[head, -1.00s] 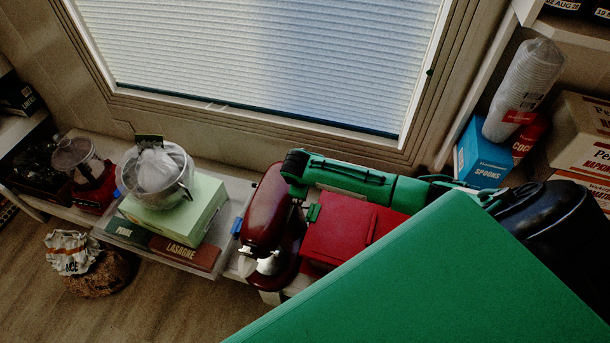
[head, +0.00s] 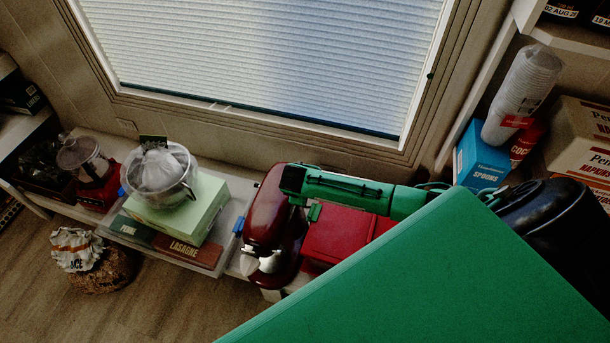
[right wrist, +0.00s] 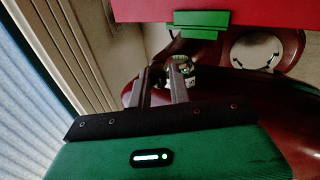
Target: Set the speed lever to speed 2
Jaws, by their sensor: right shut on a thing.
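The red stand mixer (head: 268,225) stands on the low shelf in the head view. My right arm reaches over it from the right, with its wrist above the mixer's back edge. In the right wrist view my right gripper (right wrist: 162,82) is shut beside the mixer's dark red body (right wrist: 235,100). A small part with pale and green markings (right wrist: 183,66) is at the fingertips, apparently the speed control. The fingers hide much of the lever, and I cannot read its setting. My left gripper is not in view.
A red box (head: 338,232) with a green clip (right wrist: 198,22) is close beside the mixer. A clear tray (head: 232,225) holding boxes and a bowl (head: 160,175) stands left of it. The window blind (head: 250,50) is behind. A large green panel covers the lower right.

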